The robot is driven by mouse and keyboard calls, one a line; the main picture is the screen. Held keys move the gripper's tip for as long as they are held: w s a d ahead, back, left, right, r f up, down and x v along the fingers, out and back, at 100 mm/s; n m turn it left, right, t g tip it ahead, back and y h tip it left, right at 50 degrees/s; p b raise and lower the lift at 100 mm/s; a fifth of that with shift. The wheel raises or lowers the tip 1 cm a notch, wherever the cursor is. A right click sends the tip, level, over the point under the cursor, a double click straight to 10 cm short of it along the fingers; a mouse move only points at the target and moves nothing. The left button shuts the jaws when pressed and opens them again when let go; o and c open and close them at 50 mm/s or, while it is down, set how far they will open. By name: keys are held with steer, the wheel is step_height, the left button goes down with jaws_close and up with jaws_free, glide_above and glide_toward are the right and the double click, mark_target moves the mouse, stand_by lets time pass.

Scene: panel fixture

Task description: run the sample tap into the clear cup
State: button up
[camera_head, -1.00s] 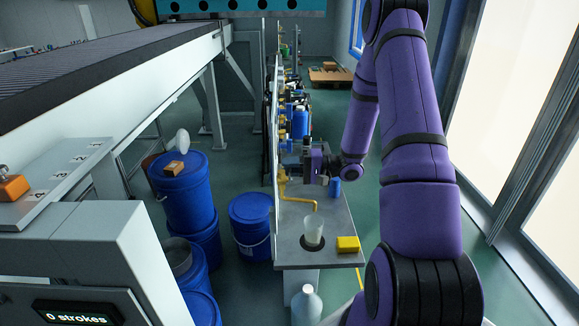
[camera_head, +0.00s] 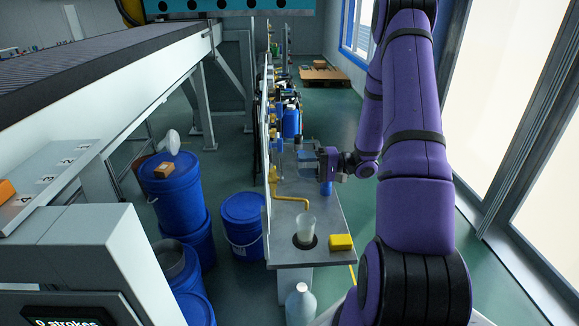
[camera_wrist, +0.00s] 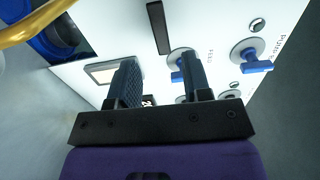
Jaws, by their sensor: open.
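The clear cup (camera_head: 305,228) stands upright on the bench, below the open end of the bent yellow tap pipe (camera_head: 296,200). A curved yellow pipe also shows at the top left of the wrist view (camera_wrist: 30,27). My gripper (camera_head: 308,160) is beyond the cup, above the bench and facing the panel, with nothing in it. In the wrist view its two fingers (camera_wrist: 160,78) are apart. Past them is the white panel (camera_wrist: 225,25) with several blue handles, among them one at the right (camera_wrist: 257,65) and one by the right finger (camera_wrist: 177,75).
A yellow block (camera_head: 340,242) lies right of the cup on the grey bench (camera_head: 290,257). A blue bottle (camera_head: 326,188) stands behind, under my gripper. A pale jug (camera_head: 300,304) is below the bench's front. Blue drums (camera_head: 242,222) stand left.

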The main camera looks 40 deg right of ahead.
steer(key=shift+v, duration=1.75)
steer(key=shift+s, duration=0.1)
